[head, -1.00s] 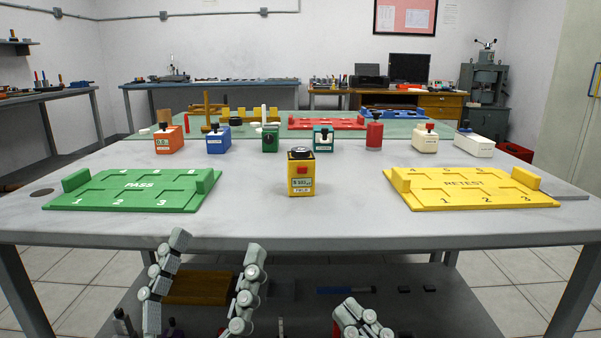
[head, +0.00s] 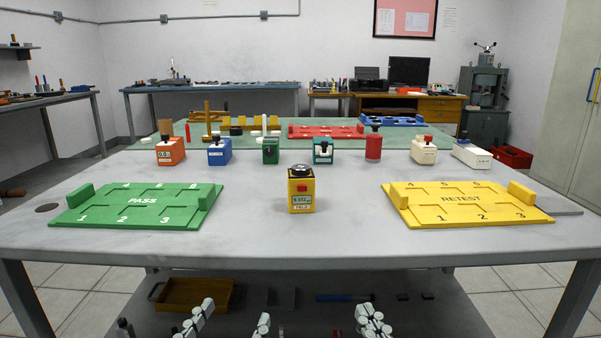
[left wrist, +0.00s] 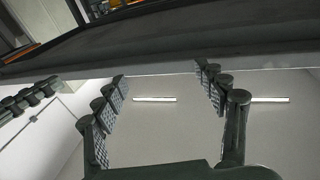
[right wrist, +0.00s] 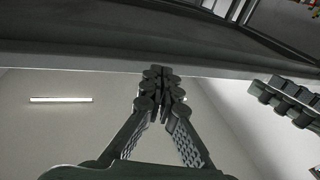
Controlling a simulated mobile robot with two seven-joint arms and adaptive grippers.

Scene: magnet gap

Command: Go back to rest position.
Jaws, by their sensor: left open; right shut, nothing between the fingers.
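My left gripper (head: 236,312) shows at the bottom of the head view, below the table's front edge. Its fingers are spread apart and empty, and they show wide apart in the left wrist view (left wrist: 165,85). My right gripper (head: 370,312) is to its right at the same low height. In the right wrist view (right wrist: 160,75) its fingertips meet with nothing between them. Both grippers are only partly in the head view; the arms are out of sight. The underside of a dark surface shows above the fingers in both wrist views.
The grey table (head: 330,235) holds a green PASS tray (head: 142,222), a yellow RETEST tray (head: 465,219) and a yellow field meter (head: 301,190). A row of small coloured devices stands behind. A lower shelf (head: 270,270) carries a wooden tray (head: 195,294).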

